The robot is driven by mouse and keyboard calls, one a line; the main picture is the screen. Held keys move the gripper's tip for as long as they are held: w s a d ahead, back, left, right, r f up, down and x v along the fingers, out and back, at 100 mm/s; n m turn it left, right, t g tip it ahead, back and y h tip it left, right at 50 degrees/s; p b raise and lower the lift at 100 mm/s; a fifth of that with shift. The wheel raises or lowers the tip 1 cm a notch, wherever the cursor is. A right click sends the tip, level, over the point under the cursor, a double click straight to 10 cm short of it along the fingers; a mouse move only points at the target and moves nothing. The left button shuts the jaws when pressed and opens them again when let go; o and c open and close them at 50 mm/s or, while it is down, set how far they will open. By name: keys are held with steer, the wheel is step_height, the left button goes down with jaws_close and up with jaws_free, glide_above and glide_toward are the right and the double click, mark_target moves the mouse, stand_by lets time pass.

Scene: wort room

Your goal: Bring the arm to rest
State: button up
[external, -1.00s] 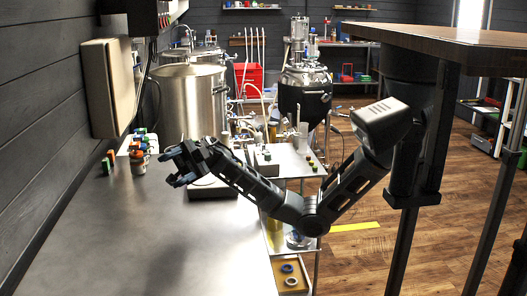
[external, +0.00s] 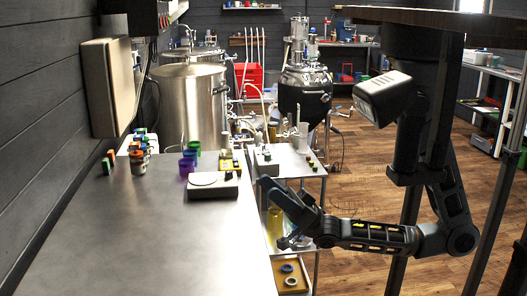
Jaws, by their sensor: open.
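My arm reaches left from the right side of the external view, its forearm held low and roughly level. My gripper (external: 274,213) is at the arm's left end, beside the right edge of the steel counter (external: 150,235) and in front of the small shelved cart (external: 292,163). Its fingers are spread apart, with nothing seen between them. Whether it touches the counter edge or the cart cannot be told from this angle.
On the counter, a white scale-like device (external: 212,187), purple cup (external: 186,168) and green cup (external: 195,148) stand near the edge. Small bottles (external: 138,160) are by the wall. A steel kettle (external: 188,104) is behind. Wooden floor (external: 365,195) is open beyond my arm.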

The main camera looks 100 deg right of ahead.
steer(key=s+d+f+m+g+h, duration=0.1)
steer(key=s+f+g+h, duration=0.1)
steer(key=s+f+g, duration=0.3)
steer(key=s+d+f+m+g+h+b, duration=0.1)
steer(key=s+d+f+m+g+h, duration=0.1)
steer(key=s+f+g, duration=0.4)
steer(key=s+f+h, duration=0.1)
steer(key=s+f, duration=0.4)
steer(key=s, duration=0.4)
steer(key=shift+f+g+h, duration=0.15)
steer(key=shift+g+h, duration=0.15)
steer(key=shift+w, duration=0.1)
steer(key=shift+c, duration=0.3)
stand_by(1.1)
